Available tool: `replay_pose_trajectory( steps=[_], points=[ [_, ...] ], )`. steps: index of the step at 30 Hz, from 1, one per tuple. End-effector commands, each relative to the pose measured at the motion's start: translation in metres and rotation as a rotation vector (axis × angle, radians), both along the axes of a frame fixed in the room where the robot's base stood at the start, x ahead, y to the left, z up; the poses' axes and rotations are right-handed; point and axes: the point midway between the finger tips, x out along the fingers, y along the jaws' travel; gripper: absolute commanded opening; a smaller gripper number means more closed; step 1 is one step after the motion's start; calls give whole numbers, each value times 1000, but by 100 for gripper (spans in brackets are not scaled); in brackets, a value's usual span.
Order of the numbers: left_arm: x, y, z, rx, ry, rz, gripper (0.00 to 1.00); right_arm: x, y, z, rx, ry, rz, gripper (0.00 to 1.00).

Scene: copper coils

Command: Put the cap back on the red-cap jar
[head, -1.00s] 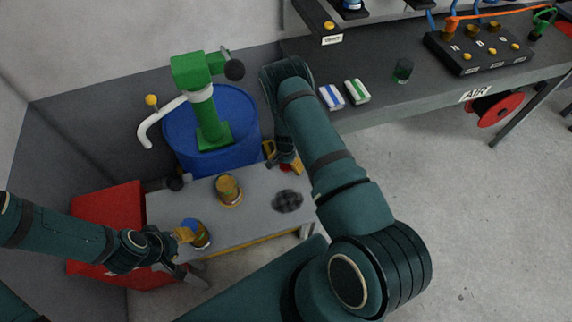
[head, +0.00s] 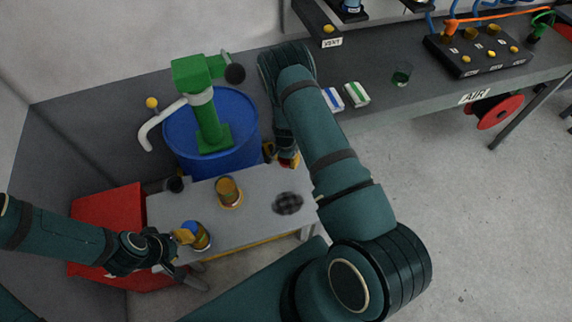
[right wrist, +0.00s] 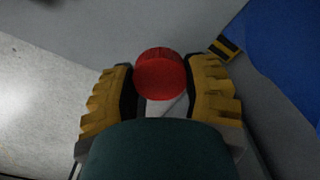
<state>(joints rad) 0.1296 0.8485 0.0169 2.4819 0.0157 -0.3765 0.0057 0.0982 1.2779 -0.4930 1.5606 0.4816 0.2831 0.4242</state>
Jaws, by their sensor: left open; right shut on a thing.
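The red cap (right wrist: 160,76) is held between the yellow-padded fingers of my right gripper (right wrist: 160,92) in the right wrist view. In the head view, my right gripper (head: 286,158) is by the far right side of the small table, partly hidden by my arm. An amber jar with no visible lid (head: 229,192) stands upright mid-table, left of the right gripper and apart from it. A second jar with a blue cap (head: 201,237) stands at the table's front left. My left gripper (head: 180,243) is open beside this jar; whether it touches is unclear.
The small grey table (head: 250,222) has a dark checkered round patch (head: 288,203) at right. A blue drum (head: 242,120) with a green pump (head: 206,115) stands behind it. A red box (head: 105,208) is at left. A workbench (head: 440,78) lies at upper right.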

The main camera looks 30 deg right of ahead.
Motion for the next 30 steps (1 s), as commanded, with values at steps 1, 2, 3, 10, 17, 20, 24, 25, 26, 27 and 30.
replay_pose_trajectory(
  steps=[1,2,3,10,17,20,24,25,26,27,30],
  points=[
    [0,0,2,0,0,0,44,1,0,12,0,-2,1,36],
    [0,0,2,0,0,0,44,1,0,18,0,-1,1,36],
    [0,0,3,-1,0,0,44,1,1,25,0,-1,1,36],
    [0,0,5,-1,0,0,44,0,0,50,0,0,0,36],
    [0,0,5,-1,0,0,44,-1,0,53,0,2,-1,36],
    [0,0,5,-1,0,0,44,-1,0,53,0,1,0,36],
    [0,0,4,-1,0,0,51,-1,0,52,0,1,0,36],
    [0,0,3,-1,1,0,51,-1,0,51,0,1,0,36],
    [-1,0,1,-1,1,0,51,-1,0,49,0,1,0,36],
    [-1,0,-3,-1,2,-2,51,-1,0,45,0,1,0,36],
    [-3,-1,-15,-2,7,-6,51,-1,0,33,0,1,0,36]
  ],
)
